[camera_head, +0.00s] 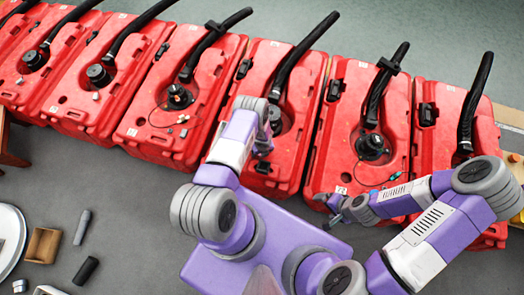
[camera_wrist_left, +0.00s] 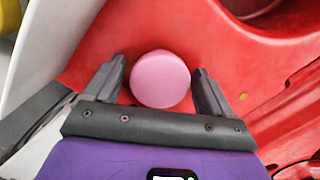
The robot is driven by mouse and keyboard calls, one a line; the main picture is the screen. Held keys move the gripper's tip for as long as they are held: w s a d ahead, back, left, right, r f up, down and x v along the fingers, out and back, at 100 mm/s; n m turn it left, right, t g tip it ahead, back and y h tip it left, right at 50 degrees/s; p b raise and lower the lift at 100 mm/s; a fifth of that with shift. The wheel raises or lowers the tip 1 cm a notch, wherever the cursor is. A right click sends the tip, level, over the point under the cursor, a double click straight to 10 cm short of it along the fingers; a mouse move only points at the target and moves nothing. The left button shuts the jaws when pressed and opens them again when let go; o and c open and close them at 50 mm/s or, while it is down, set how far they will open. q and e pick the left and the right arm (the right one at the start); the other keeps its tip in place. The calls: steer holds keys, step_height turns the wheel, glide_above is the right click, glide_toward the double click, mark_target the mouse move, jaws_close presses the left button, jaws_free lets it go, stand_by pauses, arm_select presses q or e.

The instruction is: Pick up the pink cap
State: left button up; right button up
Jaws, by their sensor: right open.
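The pink cap (camera_wrist_left: 160,78) is a round, flat-topped disc in the left wrist view, over a red tank surface. My left gripper (camera_wrist_left: 160,64) has its fingers spread, one on each side of the cap, with a narrow gap showing on both sides. The cap is not visible in the head view. There, my left arm reaches to the middle red tank (camera_head: 304,75), and its fingers are mostly hidden. My right gripper (camera_head: 340,208) is open and empty in front of the tank to the right of that one.
A row of red tanks (camera_head: 205,95) with black hoses (camera_head: 300,55) fills the back. On the grey floor at lower left are a brown box (camera_head: 43,245), a grey cylinder (camera_head: 82,227), a black cylinder (camera_head: 86,270) and a white round object (camera_head: 8,238).

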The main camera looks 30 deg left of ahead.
arm_select(q)
steer(key=c, duration=0.9)
